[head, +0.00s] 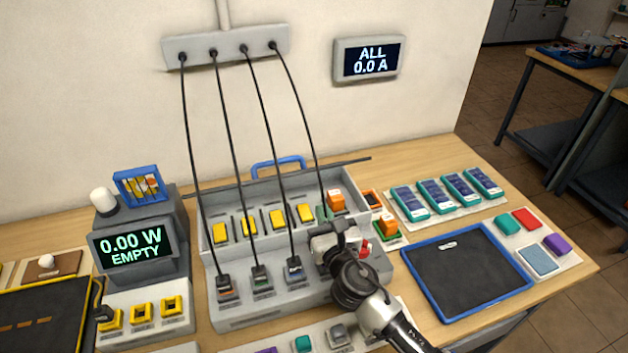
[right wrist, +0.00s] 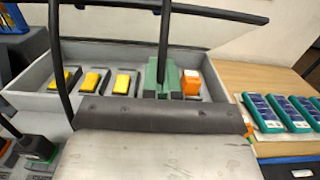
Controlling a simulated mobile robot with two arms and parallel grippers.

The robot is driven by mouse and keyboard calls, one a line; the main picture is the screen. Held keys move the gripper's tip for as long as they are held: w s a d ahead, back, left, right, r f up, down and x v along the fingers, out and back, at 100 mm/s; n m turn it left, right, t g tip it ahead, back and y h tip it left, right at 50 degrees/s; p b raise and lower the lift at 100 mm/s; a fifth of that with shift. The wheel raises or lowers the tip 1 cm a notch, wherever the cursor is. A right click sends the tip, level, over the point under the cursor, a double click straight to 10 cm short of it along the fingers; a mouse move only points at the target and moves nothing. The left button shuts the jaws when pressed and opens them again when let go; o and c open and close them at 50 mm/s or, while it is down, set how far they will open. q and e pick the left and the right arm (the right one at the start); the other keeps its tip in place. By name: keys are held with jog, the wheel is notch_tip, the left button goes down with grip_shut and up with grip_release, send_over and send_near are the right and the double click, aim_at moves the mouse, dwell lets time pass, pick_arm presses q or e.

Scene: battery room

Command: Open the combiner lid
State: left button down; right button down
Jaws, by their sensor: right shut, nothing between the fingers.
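The combiner (head: 207,243) is a grey box on the bench, with its inside showing from above. Its lid (head: 345,163) appears raised at the back, seen nearly edge-on as a thin dark strip with a blue handle (head: 280,163). In the right wrist view the lid's dark edge (right wrist: 215,12) crosses above the box (right wrist: 215,50). Inside stand several yellow blocks (head: 277,219), a green part (right wrist: 165,76) and an orange block (head: 336,201). My right gripper (head: 335,238) is shut and empty over the box's front right part, apart from the lid. My left gripper is out of view.
Black cables (head: 232,150) hang from a wall bar (head: 225,46) to plugs at the box's front. A display unit (head: 133,247) stands left. A blue-rimmed tray (head: 407,270) and teal modules (head: 410,200) lie right. The tray's middle is mostly clear.

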jog(key=w+a+r+p, duration=0.2)
jog(key=w+r, duration=0.1)
jog(key=w, duration=0.3)
jog(key=shift+r, duration=0.15)
